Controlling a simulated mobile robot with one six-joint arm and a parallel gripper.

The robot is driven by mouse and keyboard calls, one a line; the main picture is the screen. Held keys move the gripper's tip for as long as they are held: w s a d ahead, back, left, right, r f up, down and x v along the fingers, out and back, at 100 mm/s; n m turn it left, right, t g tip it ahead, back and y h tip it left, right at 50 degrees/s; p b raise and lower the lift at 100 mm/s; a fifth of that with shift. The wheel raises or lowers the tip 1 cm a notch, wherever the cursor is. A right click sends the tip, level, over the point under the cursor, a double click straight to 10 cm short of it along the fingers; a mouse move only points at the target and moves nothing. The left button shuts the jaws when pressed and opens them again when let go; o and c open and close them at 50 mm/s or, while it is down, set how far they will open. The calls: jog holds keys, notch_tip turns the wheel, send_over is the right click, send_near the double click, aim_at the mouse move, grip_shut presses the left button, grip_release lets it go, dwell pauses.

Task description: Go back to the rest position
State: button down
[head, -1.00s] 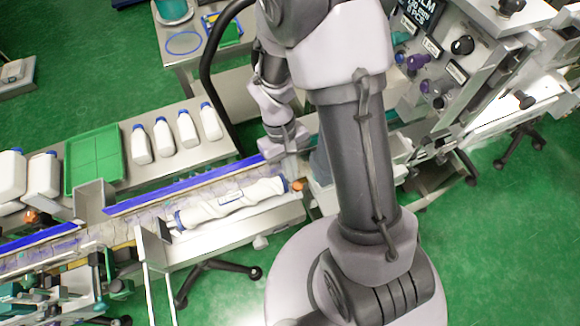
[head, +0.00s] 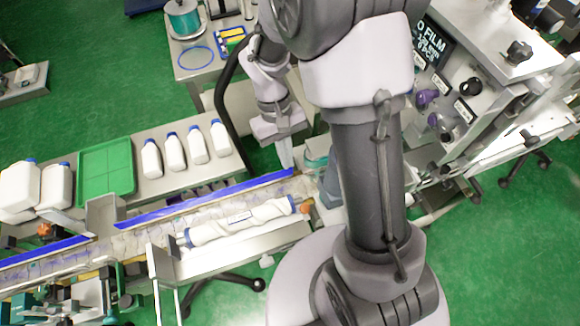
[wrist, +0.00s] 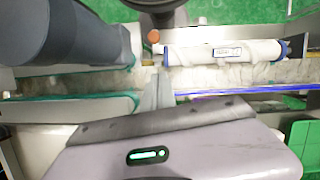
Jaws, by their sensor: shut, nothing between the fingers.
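My gripper (head: 285,160) hangs at the end of my arm, above the far side of the conveyor belt (head: 128,243), near the belt's right end. Its narrow fingers are together with nothing between them. They also show in the wrist view (wrist: 158,92), pointing at the conveyor. A long white wrapped roller (head: 240,222) with blue ends lies along the near side of the conveyor, apart from the gripper. The same roller shows in the wrist view (wrist: 225,53).
Several white bottles (head: 175,153) and a green tray (head: 106,170) stand on the bench behind the conveyor. A side table (head: 205,66) holds a teal spool (head: 183,18). The machine (head: 470,90) with dark knobs stands close on the right. Green floor is open at upper left.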

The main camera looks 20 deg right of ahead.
jog(key=shift+w+r, duration=0.15)
jog(key=shift+r, duration=0.3)
jog(key=s+a+r+m+t+y+b, duration=0.2)
jog(key=s+r+m+t+b, duration=0.3)
jog(key=s+t+b, duration=0.4)
jog(key=s+a+m+b, duration=0.1)
jog(key=b, duration=0.5)
jog(key=shift+s+r+y, duration=0.3)
jog(key=shift+s, duration=0.1)
